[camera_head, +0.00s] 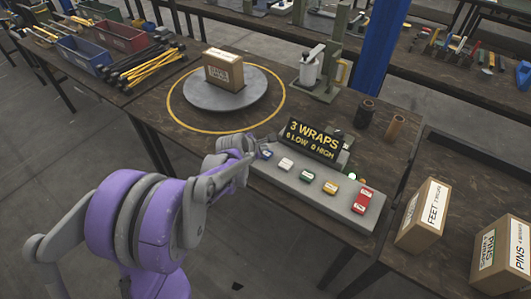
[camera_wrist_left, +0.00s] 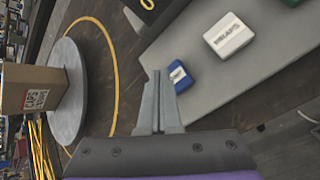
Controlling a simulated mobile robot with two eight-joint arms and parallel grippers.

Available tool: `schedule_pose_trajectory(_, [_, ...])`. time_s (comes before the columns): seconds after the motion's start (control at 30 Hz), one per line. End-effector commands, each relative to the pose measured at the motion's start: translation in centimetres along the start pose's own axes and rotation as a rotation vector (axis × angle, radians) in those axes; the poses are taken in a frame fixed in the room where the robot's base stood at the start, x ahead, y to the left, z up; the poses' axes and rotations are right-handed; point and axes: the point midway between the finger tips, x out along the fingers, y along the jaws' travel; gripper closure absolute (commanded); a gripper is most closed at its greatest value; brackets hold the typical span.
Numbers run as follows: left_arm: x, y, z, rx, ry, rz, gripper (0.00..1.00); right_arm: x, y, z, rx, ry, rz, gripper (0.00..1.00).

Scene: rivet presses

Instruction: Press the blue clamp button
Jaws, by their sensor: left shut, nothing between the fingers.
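The blue button (camera_head: 266,154) is the leftmost of several coloured buttons on a grey control panel (camera_head: 295,179). In the left wrist view the blue button (camera_wrist_left: 180,76) has a white label and sits near the panel's end. My left gripper (camera_head: 252,144) is shut and empty, at the panel's left end. In the left wrist view its closed fingertips (camera_wrist_left: 157,76) appear just left of the blue button. I cannot tell whether they touch it. My right gripper is not in view.
White (camera_head: 286,164), green (camera_head: 308,175), yellow (camera_head: 330,187) and red (camera_head: 362,200) buttons line the panel. A display (camera_head: 313,140) reads "3 WRAPS". A cardboard box (camera_head: 223,72) stands on a round turntable (camera_head: 197,96). More boxes (camera_head: 424,214) stand at the right.

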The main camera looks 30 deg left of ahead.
Motion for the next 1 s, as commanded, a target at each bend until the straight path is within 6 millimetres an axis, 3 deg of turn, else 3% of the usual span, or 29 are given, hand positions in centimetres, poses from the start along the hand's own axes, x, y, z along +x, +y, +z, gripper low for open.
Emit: schedule_pose_trajectory(1.0, [0.6,-0.43,-0.42,0.0,0.0,0.0,1.0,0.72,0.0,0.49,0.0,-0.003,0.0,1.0])
